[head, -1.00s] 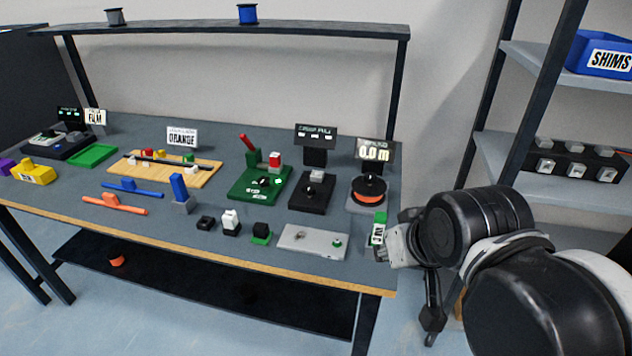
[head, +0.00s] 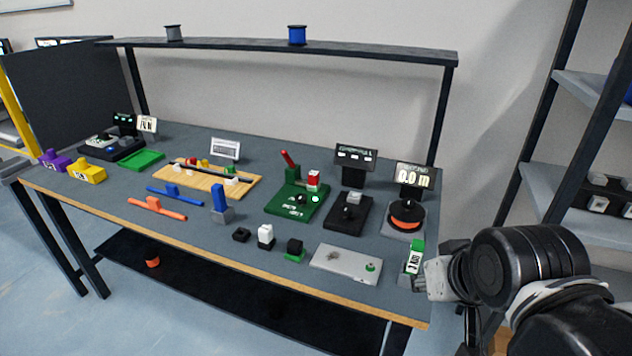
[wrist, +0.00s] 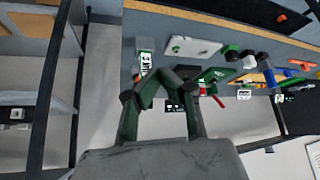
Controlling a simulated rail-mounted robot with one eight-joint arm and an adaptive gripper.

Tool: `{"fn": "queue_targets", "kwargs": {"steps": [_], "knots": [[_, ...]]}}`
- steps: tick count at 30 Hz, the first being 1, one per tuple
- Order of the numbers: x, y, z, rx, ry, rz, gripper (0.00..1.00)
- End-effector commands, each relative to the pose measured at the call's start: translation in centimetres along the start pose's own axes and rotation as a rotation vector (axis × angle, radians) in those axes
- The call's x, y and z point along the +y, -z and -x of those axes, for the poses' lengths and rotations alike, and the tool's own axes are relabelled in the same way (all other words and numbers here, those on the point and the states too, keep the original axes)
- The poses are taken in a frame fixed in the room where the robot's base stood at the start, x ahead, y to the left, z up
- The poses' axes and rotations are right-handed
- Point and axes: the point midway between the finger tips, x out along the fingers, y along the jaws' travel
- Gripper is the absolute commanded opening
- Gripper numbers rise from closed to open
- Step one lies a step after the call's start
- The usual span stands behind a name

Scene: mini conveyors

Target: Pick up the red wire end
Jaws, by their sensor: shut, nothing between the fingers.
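No red wire end can be told for certain. A small red piece (head: 190,162) sits among yellow and green pieces at the back of the wooden board (head: 245,183). A red lever (head: 290,160) stands tilted on the green device (head: 287,207), beside a red-topped block (head: 313,177). An orange spool (head: 406,215) sits at the bench's right end. My gripper (wrist: 165,80) is shut and empty in the wrist view, in front of the bench items. In the head view my arm is at the bench's right end, its fingers mostly hidden.
A green and white labelled block (head: 414,260) stands at the right corner beside my arm. A grey plate (head: 345,264) and several small blocks line the front edge. A dark shelf rack (head: 535,130) stands at right. An overhead shelf (head: 350,52) spans the bench.

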Motion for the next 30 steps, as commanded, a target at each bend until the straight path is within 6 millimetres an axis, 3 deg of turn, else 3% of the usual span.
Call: {"fn": "queue_targets", "kwargs": {"steps": [12, 22, 30], "knots": [[0.00, 0.00, 0.00, 0.000, 0.000, 0.000, 0.00], [0.00, 0.00, 0.00, 0.000, 0.000, 0.000, 0.44], [0.00, 0.08, 0.02, 0.000, 0.000, 0.001, 0.46]]}}
